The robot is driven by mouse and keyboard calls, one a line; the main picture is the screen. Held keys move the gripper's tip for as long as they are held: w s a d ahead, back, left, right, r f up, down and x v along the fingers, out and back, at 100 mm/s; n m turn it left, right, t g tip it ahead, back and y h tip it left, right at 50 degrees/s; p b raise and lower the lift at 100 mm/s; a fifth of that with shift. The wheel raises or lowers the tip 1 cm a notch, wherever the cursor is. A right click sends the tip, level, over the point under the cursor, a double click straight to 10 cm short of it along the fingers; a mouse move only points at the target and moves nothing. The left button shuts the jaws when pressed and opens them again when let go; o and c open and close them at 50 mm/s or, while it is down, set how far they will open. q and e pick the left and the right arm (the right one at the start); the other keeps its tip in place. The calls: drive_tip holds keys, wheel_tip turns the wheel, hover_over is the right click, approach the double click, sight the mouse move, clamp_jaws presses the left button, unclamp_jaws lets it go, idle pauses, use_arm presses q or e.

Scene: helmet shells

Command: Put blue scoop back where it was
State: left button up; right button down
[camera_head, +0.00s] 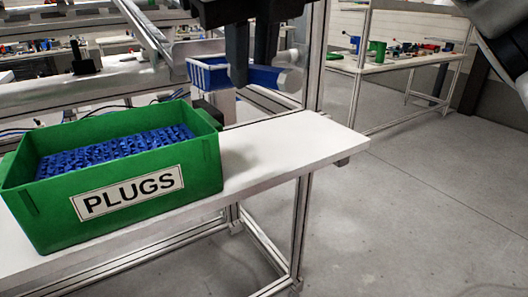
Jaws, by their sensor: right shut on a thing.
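A blue scoop (208,75) with a pale rim shows at upper middle, its open tray to the left and a thick rounded grey-and-blue end to the right. My right gripper (250,74) comes down from the top edge with two black fingers and is shut on the scoop between the tray and the rounded end. The scoop is held above and behind the white bench. The fingers hide part of it. My left gripper is not in view.
A green bin (205,165) labelled PLUGS, full of blue plugs, stands on the white bench (300,142). The bench's right end is clear. A metal frame post (315,60) rises behind the bench. Open floor lies at right, with another table (400,62) beyond.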

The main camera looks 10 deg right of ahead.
drive_tip(key=shift+s+f+b, duration=0.2)
drive_tip(key=shift+f+b, duration=0.25)
drive_tip(key=shift+f, duration=0.4)
drive_tip(key=shift+f+b, duration=0.35)
drive_tip(key=shift+b, duration=0.05)
drive_tip(key=shift+w+d+f, duration=0.1)
drive_tip(key=shift+w+f, duration=0.05)
drive_tip(key=shift+f, duration=0.1)
drive_tip(key=w+d+f, duration=0.2)
drive_tip(key=w, duration=0.1)
drive_tip(key=w+d+f, duration=0.6)
drive_tip(key=shift+w+d+f, duration=0.1)
drive_tip(key=shift+w+f, duration=0.05)
drive_tip(key=shift+w, duration=0.1)
drive_tip(key=f, duration=0.2)
drive_tip(key=w+d+f, duration=0.1)
drive_tip(key=shift+f+b, duration=0.35)
drive_tip(key=shift+f, duration=0.05)
drive_tip(key=shift+a+f, duration=0.1)
drive_tip(key=shift+f, duration=0.2)
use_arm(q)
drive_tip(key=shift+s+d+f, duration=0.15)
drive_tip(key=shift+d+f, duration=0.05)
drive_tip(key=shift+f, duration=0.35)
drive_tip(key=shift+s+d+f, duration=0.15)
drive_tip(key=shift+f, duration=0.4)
